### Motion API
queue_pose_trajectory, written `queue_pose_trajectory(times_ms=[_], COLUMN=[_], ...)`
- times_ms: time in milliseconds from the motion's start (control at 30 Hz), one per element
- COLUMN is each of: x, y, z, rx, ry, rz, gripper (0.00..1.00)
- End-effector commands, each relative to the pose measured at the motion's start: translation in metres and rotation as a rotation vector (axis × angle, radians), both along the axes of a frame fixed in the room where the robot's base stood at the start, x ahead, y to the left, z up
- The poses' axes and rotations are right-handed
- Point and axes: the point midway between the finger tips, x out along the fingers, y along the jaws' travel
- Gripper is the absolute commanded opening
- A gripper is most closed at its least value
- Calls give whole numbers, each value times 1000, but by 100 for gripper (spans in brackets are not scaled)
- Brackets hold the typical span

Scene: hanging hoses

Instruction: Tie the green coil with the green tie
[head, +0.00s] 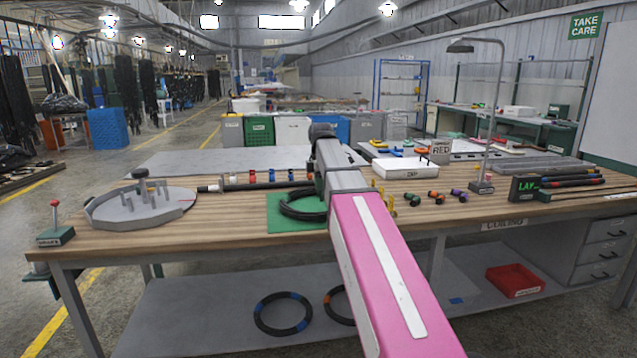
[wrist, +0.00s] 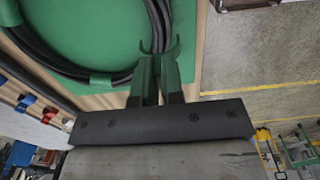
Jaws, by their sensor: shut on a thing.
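The green coil is a black hose ring (head: 303,203) lying on a green mat (head: 283,228) on the wooden bench. In the wrist view its black strands (wrist: 42,48) curve across the mat at top left. A green patch (wrist: 100,79) crosses the strands there. My gripper (wrist: 159,76) is shut on the green tie (wrist: 177,48), an open C-shaped clip. The tie's two prongs point at the strands on the coil's right side, which run up to or between them. I cannot tell whether they touch. In the head view my arm hides the fingers and tie.
A grey round fixture with posts (head: 143,205) stands at the left. A row of red and blue pieces (head: 270,176) lies behind the mat. A white box (head: 405,168) and several coloured pieces (head: 435,196) are to the right. Banded rings (head: 282,314) lie on the lower shelf.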

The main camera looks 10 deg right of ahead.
Motion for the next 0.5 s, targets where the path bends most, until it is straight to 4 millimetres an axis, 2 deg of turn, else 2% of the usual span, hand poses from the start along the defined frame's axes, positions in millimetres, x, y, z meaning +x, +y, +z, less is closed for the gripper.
queue_pose_trajectory(times_ms=[500], x=[0], y=[0], z=[-4], rx=[0], ry=[0], rz=[0], gripper=[0])
